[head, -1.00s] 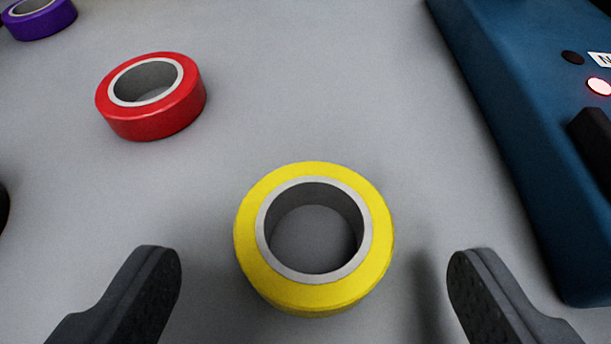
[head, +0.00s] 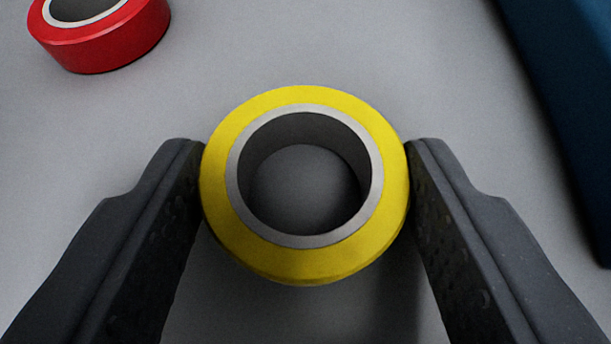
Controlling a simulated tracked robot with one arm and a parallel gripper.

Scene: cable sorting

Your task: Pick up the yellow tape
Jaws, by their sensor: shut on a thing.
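The yellow tape (head: 305,264) is a round roll with a light grey inner ring and an open centre, in the middle of the head view. My gripper (head: 305,185) is shut on it, with one dark finger touching its left side and the other its right side. The roll lies flat, with its hole facing up towards the camera. Grey surface shows through the hole. I cannot tell for sure whether the roll touches the surface below or is slightly above it.
A red tape roll (head: 115,52) lies on the grey surface (head: 300,45) at the upper left, cut by the frame edge. A dark blue box-like object (head: 575,110) stands along the right edge. The surface between them is clear.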

